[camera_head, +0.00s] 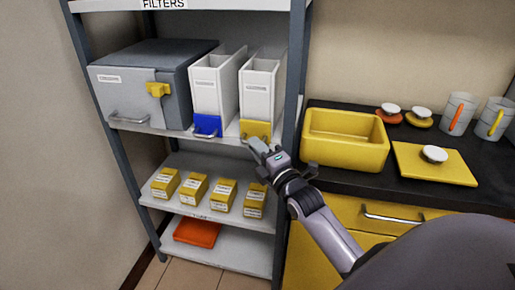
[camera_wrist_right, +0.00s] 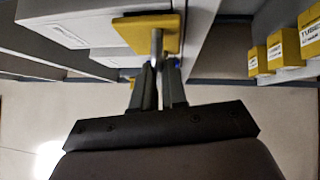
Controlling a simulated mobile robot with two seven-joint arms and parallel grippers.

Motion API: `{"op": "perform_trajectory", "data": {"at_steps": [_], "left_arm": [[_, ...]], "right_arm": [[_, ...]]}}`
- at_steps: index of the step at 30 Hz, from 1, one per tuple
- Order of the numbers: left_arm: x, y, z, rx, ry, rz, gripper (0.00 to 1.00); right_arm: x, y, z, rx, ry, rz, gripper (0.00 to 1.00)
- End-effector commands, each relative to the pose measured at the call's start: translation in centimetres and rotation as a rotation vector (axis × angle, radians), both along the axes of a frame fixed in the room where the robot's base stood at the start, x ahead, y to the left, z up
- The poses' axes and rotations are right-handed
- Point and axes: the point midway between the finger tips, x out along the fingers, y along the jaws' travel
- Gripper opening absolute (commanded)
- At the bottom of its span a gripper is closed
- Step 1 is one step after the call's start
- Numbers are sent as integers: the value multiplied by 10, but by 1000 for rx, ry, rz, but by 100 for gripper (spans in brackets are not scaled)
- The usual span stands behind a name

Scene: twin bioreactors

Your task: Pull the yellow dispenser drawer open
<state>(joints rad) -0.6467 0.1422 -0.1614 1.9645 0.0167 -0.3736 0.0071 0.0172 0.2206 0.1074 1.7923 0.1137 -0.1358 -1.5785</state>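The yellow dispenser drawer (camera_head: 256,130) is at the base of the right-hand white dispenser (camera_head: 258,90) on the shelf. Its yellow front (camera_wrist_right: 146,33) and metal handle (camera_wrist_right: 157,43) show at close range in the right wrist view. My right gripper (camera_head: 256,146) is at this handle, just in front of the drawer. In the wrist view its fingers (camera_wrist_right: 160,66) are close together, with the end of the handle between their tips. They look shut on it. The drawer front sits about level with the blue drawer (camera_head: 207,125) on its left. My left gripper is not in view.
A grey cabinet (camera_head: 150,85) stands left of the dispensers. Yellow boxes (camera_head: 195,188) line the shelf below. A shelf post (camera_head: 291,85) rises close right of the dispenser. A yellow bin (camera_head: 345,152) stands on the dark counter, with mugs (camera_head: 458,112) at the far right.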

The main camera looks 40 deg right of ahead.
Motion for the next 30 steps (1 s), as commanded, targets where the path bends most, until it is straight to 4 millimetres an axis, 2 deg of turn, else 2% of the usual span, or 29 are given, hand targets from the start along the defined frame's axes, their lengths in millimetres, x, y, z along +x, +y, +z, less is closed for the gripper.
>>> {"op": "perform_trajectory", "data": {"at_steps": [5,8,13,21,30], "left_arm": [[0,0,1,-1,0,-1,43],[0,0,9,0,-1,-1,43],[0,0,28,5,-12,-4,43],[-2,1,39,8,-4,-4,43],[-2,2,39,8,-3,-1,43]], "right_arm": [[-1,1,0,1,1,0,0],[-7,9,1,4,2,1,0],[-31,37,3,6,6,1,0],[-65,77,0,4,4,1,0],[-72,84,0,0,1,1,0]]}}
